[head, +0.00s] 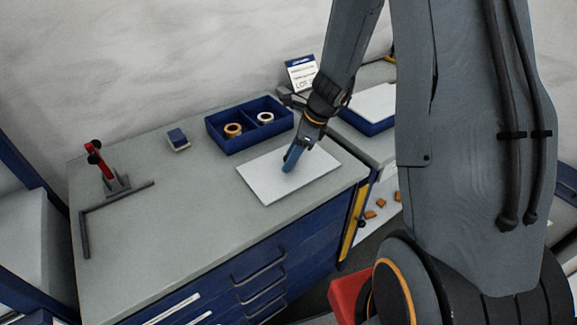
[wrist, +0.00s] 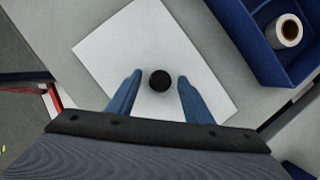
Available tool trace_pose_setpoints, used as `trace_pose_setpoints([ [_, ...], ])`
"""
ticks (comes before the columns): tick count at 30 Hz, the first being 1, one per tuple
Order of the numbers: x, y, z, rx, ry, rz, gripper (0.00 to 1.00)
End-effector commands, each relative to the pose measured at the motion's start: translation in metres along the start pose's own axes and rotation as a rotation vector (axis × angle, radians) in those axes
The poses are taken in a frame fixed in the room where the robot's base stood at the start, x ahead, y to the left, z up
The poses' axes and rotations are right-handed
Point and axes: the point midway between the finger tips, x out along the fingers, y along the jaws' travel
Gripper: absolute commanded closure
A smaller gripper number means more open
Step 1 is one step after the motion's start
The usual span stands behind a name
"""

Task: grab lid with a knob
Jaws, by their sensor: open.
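A flat white rectangular panel (head: 262,183) lies on the grey worktop, and it fills the middle of the wrist view (wrist: 110,45). A round black knob (wrist: 160,81) shows near its middle, so the panel looks like the lid. My gripper (head: 289,164) is over the panel, pointing down. In the wrist view my gripper (wrist: 160,76) is open, with one blue finger on each side of the knob and a gap to it on both sides. The head view hides the knob behind my fingers. I cannot tell how high the fingertips are above the panel.
A blue divided tray (head: 237,147) behind the panel holds a copper-coloured roll (head: 233,130) and a pale roll (head: 265,119). A small blue-topped block (head: 178,138) and a red-and-black stand (head: 101,163) are to the left.

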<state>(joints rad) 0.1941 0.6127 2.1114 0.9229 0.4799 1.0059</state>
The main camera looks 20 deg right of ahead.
Motion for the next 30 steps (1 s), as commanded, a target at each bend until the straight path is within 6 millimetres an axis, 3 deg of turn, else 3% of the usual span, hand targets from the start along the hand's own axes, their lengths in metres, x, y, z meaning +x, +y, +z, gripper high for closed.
trace_pose_setpoints([
  [5, 0.0, 0.0, 0.0, 0.0, 0.0, 0.0, 0.55],
  [13, 0.0, 0.0, 0.0, -0.001, 0.0, 0.0, 1.0],
  [23, -0.002, 0.0, 0.001, -0.002, 0.0, -0.001, 1.0],
  [30, -0.021, -0.001, 0.009, -0.003, -0.001, -0.003, 1.0],
])
